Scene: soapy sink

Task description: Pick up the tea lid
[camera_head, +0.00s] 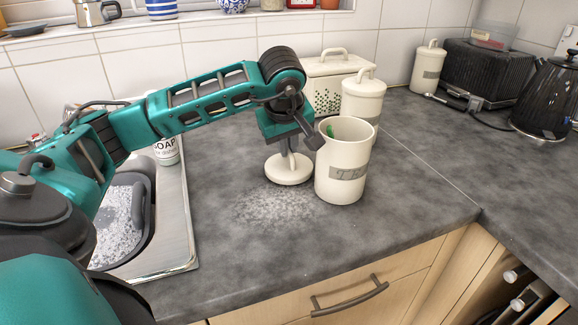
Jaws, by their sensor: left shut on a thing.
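My left gripper (289,152) points down over the grey counter and is shut on the tea lid (289,172), a round cream lid, by its top. The lid is level and just left of an open cream canister (341,185) with a grey label, whose lettering is hard to read. Something green (329,131) shows inside the canister's mouth. I cannot tell whether the lid touches the counter. My right gripper is out of view.
A lidded cream canister (362,99) and a cream bread bin (325,84) stand behind. Foam (275,207) lies on the counter (400,190) in front of the lid. The sink (178,225) with a soap container (166,151) is at left. A toaster (487,72) and black kettle (545,98) stand at right.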

